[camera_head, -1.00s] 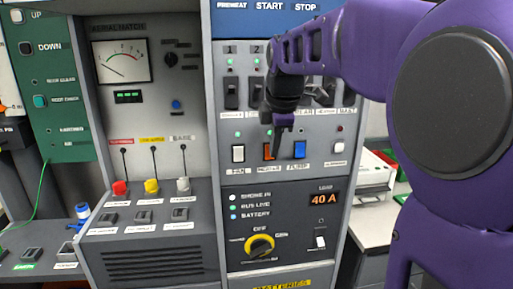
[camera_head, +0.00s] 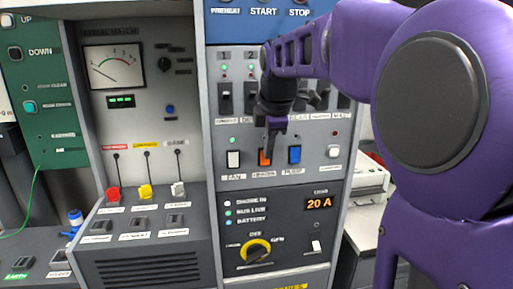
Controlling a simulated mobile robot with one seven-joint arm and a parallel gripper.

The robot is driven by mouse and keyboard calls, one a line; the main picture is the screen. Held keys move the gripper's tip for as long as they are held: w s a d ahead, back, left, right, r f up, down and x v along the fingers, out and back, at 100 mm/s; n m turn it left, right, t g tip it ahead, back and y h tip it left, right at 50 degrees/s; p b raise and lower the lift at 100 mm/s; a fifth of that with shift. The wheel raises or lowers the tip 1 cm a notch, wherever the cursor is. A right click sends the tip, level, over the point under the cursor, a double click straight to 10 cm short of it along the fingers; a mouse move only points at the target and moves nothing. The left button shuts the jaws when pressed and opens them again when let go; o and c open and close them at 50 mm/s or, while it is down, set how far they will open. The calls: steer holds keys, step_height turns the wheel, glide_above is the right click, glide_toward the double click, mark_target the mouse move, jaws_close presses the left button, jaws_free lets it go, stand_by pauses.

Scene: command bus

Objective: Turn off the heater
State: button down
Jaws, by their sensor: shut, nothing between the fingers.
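The heater switch (camera_head: 264,158) is an orange rocker in the lower row of the grey panel, between a white fan switch (camera_head: 233,159) and a blue pump switch (camera_head: 294,154). My gripper (camera_head: 269,150) is shut and empty, pointing down, with its tips just in front of the heater switch's upper part. I cannot tell whether they touch it. The gripper hides part of the switch and the area above it, where the heater's lamp is not visible. The load display (camera_head: 319,203) reads 20 A.
Several black switches (camera_head: 225,97) line the row above, close to my gripper. A yellow-ringed rotary knob (camera_head: 257,251) sits lower on the panel. My purple arm covers the right side.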

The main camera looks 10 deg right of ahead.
steer(key=shift+r+p, duration=0.7)
steer(key=shift+r, duration=0.1)
